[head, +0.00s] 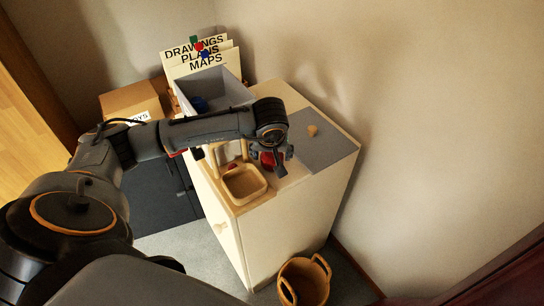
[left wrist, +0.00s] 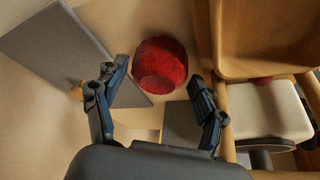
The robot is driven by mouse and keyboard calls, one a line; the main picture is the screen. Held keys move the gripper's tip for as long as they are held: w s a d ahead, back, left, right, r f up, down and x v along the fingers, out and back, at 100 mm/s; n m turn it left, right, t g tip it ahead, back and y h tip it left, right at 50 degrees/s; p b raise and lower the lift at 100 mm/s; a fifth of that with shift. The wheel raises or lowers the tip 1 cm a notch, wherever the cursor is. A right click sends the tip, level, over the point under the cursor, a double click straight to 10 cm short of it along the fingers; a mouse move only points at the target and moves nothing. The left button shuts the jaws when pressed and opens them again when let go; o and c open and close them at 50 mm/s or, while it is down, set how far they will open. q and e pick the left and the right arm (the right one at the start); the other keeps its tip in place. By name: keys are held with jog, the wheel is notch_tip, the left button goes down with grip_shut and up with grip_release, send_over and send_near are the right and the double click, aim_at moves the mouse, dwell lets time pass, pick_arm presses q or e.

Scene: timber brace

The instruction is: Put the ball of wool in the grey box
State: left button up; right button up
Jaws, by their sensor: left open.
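The ball of wool (head: 267,160) is dark red and sits on the cream cabinet top, partly hidden by my left gripper in the head view. In the left wrist view the ball of wool (left wrist: 160,66) lies ahead of and between the spread fingers. My left gripper (head: 271,154) is open and empty above it; the left wrist view also shows the open gripper (left wrist: 160,78). I cannot tell whether a finger touches the ball. The grey box (head: 231,92) stands open at the back of the cabinet top, with something blue inside. My right gripper is out of view.
A wooden tray (head: 246,198) lies left of the ball, close to my gripper. A grey panel with a small wooden knob (head: 312,130) lies to the right. A file holder (head: 181,68) stands behind the grey box. A basket (head: 304,284) stands on the floor.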

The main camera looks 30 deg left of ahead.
pick_arm(q)
jog(key=shift+x, duration=1.3)
jog(key=c, duration=1)
jog(key=shift+c, duration=0.2)
jog(key=shift+r, duration=0.2)
